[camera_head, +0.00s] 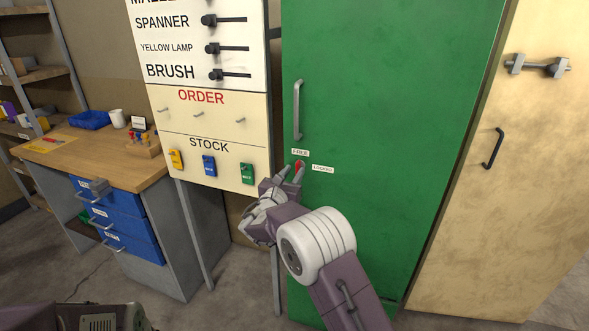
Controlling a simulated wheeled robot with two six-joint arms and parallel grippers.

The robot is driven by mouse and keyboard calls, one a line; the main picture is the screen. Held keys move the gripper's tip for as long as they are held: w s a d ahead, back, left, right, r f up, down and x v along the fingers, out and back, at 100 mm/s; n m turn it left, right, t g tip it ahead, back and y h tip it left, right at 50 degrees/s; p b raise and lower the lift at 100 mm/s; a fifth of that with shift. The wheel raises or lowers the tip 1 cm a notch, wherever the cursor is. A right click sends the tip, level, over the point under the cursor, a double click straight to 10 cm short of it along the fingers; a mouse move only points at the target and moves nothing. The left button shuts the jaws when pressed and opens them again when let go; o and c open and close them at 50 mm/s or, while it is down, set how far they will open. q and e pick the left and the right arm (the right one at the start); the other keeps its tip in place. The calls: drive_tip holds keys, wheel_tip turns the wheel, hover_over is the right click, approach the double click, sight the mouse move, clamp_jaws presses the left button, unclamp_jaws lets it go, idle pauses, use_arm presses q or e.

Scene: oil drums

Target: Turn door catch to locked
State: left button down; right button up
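The tall green door (400,110) has a small red catch (298,165) low near its left edge, below the grey vertical handle (297,110). A label reading FREE (300,152) is just above the catch, and a label reading LOCKED (322,169) is to its right. My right gripper (292,172) is at the catch with its fingers apart and the red part showing between the fingertips. I cannot tell whether they touch it. The gripper partly hides the catch, so its exact angle is unclear. My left gripper is not in view.
A cream panel (205,120) with hooks and coloured stock tags stands left of the door. A wooden workbench (85,150) with blue drawers is further left. A beige door (530,150) with a black handle is at the right. The floor between bench and door is clear.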

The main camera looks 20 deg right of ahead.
drive_tip(key=shift+x, duration=1.1)
drive_tip(key=shift+d, duration=0.15)
clamp_jaws()
